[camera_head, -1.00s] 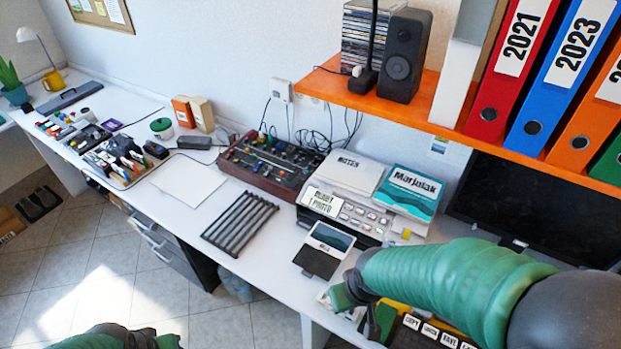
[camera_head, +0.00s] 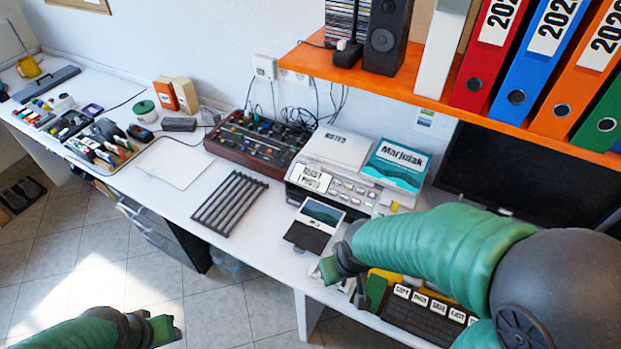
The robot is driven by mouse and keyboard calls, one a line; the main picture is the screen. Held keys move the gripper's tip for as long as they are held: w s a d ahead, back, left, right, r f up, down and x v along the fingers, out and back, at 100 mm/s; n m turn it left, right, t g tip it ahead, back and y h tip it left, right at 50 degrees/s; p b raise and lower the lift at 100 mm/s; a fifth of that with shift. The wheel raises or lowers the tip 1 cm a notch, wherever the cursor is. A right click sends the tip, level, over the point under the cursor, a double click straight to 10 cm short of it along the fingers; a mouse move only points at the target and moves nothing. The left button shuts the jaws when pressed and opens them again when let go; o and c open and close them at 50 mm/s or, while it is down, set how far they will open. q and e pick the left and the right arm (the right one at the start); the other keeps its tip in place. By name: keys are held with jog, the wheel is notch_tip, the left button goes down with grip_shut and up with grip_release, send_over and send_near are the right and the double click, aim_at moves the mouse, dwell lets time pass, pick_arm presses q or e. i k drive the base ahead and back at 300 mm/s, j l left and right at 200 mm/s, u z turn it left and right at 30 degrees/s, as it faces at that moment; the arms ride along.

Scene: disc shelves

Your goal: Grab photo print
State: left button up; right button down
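The photo print (camera_head: 323,213) shows a dark teal landscape with a white border. It sticks out of the front of the printer (camera_head: 337,185), above a black output tray (camera_head: 306,238). The printer's display reads "READY 1 PHOTO". My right gripper (camera_head: 326,270) is just in front and to the right of the tray, apart from the print. Its fingers are mostly hidden by the wrist, so its opening does not show. My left gripper (camera_head: 172,329) is low over the floor, in front of the desk and far from the print. Its finger opening is unclear.
A dark ribbed rack (camera_head: 230,203) lies left of the printer, with a mixer (camera_head: 258,140) behind it. An orange shelf (camera_head: 440,98) with binders overhangs the back right. A white sheet (camera_head: 173,163) lies farther left.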

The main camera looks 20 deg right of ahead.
aim_at(324, 217)
jog(key=i+j+z, duration=0.1)
jog(key=i+z, duration=0.25)
jog(key=i+j+z, duration=0.1)
jog(key=z, duration=0.25)
jog(key=i+j+z, duration=0.35)
jog(key=k+l, duration=0.05)
jog(key=l, duration=0.05)
